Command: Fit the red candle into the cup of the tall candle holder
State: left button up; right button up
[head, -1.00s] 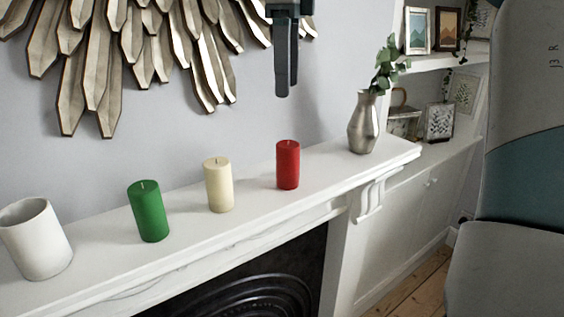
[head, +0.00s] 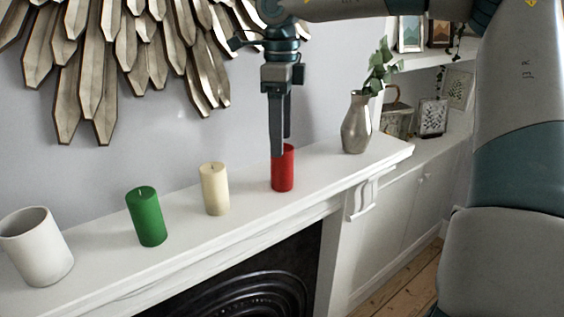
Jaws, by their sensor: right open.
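The red candle (head: 284,176) stands upright on the white mantelpiece, to the right of the cream candle. My right gripper (head: 280,153) points straight down at the red candle, its fingers overlapping the candle's top in the picture. It is open; the fingers line up one behind the other, so I cannot tell whether they touch the candle or how they sit around it. The candle's top is partly hidden by them. No tall candle holder is visible in the head view. My left gripper is not in view.
On the mantelpiece (head: 180,257) stand a white cup-shaped vessel (head: 40,255), a green candle (head: 147,218), a cream candle (head: 214,190) and a silver vase (head: 356,125) with leaves. A wooden wall ornament (head: 90,80) hangs behind. The black fireplace (head: 250,290) is below.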

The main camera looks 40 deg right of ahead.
aim_at(282, 160)
jog(key=shift+f, duration=0.8)
jog(key=shift+s+f+p, duration=0.1)
jog(key=shift+f+p, duration=0.8)
jog(key=shift+p, duration=0.25)
notch_tip(282, 160, down, 2)
jog(key=shift+d+f+p, duration=0.1)
jog(key=shift+p, duration=0.4)
jog(key=shift+f, duration=0.6)
jog(key=c, duration=1.2)
